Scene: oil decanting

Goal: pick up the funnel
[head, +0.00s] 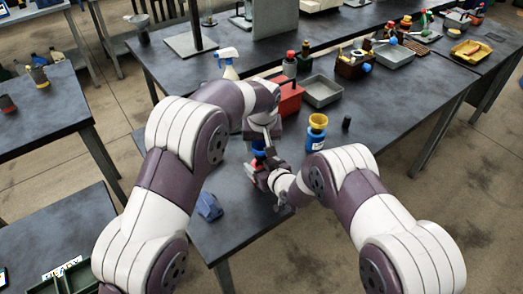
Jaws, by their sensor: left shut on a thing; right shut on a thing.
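A small blue piece (258,148), which looks like a funnel, is at the fingers of my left gripper (259,142). The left gripper comes down from above and appears shut on it. My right gripper (264,174) is just below, shut on a small reddish container (250,172) that is mostly hidden by the gripper. The blue piece is directly above this container; I cannot tell whether they touch. A yellow funnel-shaped piece (318,120) sits on top of a blue bottle (315,138) to the right, apart from both grippers.
A red box (288,98) and a grey tray (322,91) stand behind my grippers. A white spray bottle (228,63) is further back. A small dark cylinder (346,123) stands right of the blue bottle.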

